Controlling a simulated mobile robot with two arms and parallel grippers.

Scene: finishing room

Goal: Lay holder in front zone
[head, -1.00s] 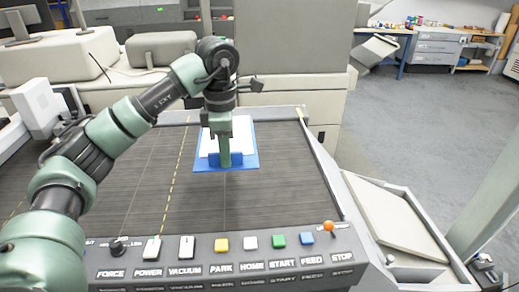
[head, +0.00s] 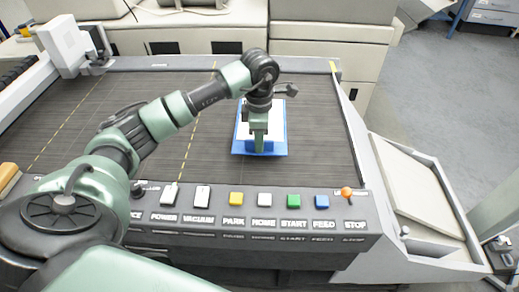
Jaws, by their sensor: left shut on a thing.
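The holder looks like a blue board (head: 279,150) with a white sheet (head: 242,128) on it. It is over the dark ribbed bed of the machine, right of the yellow dashed line (head: 198,120). My left gripper (head: 259,146) points down at it and is shut on its blue part. The gripper hides the middle of the board. I cannot tell whether the board touches the bed. My right gripper is not in view. No marking names the front zone; the bed (head: 320,170) is bare between the board and the button panel.
A white carriage unit (head: 70,45) stands at the left. A pale side tray (head: 405,190) is at the right. The bed left of the board is free.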

